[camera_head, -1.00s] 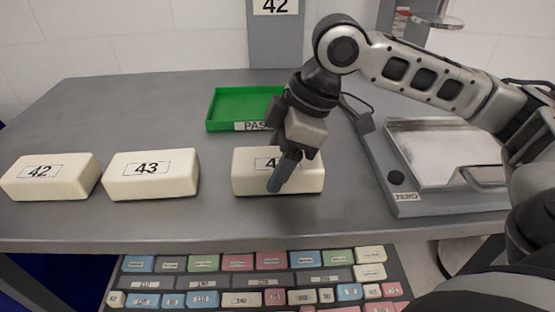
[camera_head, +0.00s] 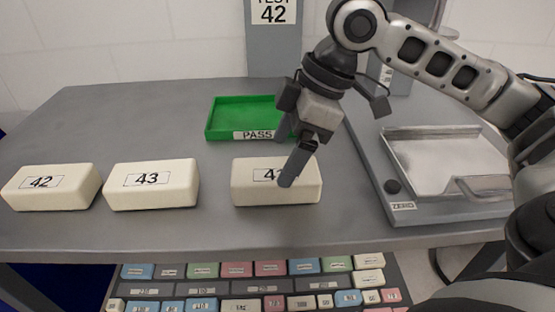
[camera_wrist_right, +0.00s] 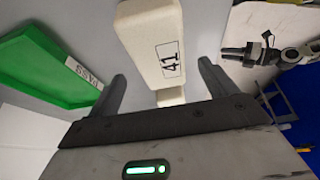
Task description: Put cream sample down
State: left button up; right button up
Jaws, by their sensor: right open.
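Three cream foam blocks lie in a row on the grey table. Block 42 (camera_head: 52,193) is at the far left, and block 43 (camera_head: 151,190) is beside it. The third block (camera_head: 258,194) is further right; its label reads 41 in the right wrist view (camera_wrist_right: 155,50). My right gripper (camera_head: 292,160) is over the right part of block 41 and hides part of its label. In the wrist view its fingers (camera_wrist_right: 162,88) are spread apart, with the block ahead of and between them, not gripped.
A green PASS tray (camera_head: 226,121) stands behind block 41, empty where visible. A test device with a metal tray (camera_head: 440,160) and ZERO label stands at right. A rack of coloured samples (camera_head: 240,287) is below the table's front edge. The table's left rear is clear.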

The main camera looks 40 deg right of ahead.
pick_arm(q)
jog(key=shift+w+a+r+p, duration=0.15)
jog(key=shift+r+p, duration=0.1)
jog(key=shift+p, duration=0.35)
pick_arm(e)
jog(key=v, duration=0.7)
jog(key=shift+r, duration=0.25)
jog(key=shift+r, duration=0.1)
